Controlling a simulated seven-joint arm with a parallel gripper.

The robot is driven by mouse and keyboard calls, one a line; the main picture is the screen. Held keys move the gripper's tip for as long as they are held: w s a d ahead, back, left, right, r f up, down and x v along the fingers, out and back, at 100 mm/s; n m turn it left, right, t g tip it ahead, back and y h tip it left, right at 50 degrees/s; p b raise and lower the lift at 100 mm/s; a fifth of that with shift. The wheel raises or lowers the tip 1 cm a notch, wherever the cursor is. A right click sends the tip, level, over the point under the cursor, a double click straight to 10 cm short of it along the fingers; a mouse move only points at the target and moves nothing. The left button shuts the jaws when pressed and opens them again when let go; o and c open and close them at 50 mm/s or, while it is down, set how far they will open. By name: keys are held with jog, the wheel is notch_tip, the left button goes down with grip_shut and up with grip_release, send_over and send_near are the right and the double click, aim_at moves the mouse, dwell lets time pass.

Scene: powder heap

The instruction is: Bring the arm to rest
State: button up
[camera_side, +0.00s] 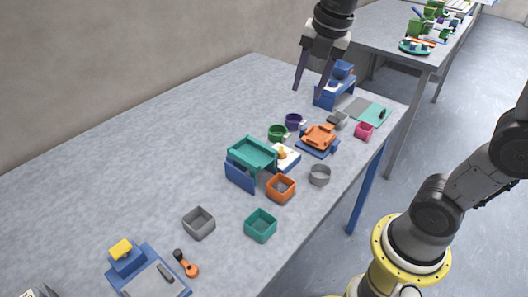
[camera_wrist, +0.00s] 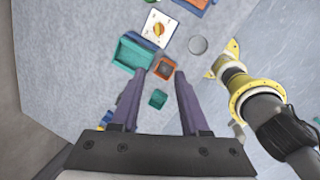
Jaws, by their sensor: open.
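My gripper (camera_side: 312,82) is raised above the far part of the grey table (camera_side: 110,160) in the side view. Its two dark fingers are spread apart with nothing between them. The wrist view also shows my gripper (camera_wrist: 156,78) open, with its purplish fingers pointing toward the table. No powder heap can be made out in either view.
Below stand a teal tray (camera_side: 252,152), an orange box (camera_side: 281,188), a teal box (camera_side: 260,225), a grey box (camera_side: 199,222) and a grey round cup (camera_side: 320,175). A blue stand (camera_side: 334,92) is close to the gripper. The left table area is bare.

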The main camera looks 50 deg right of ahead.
jog(key=s+f+m+t, duration=0.1)
jog(key=s+f+m, duration=0.1)
jog(key=s+m, duration=0.5)
jog(key=s+a+f+m+t, duration=0.1)
jog(key=s+f+m, duration=0.2)
jog(key=s+m, duration=0.5)
jog(key=m, duration=0.7)
jog(key=shift+a+f+t, duration=0.3)
jog(key=shift+t, duration=0.1)
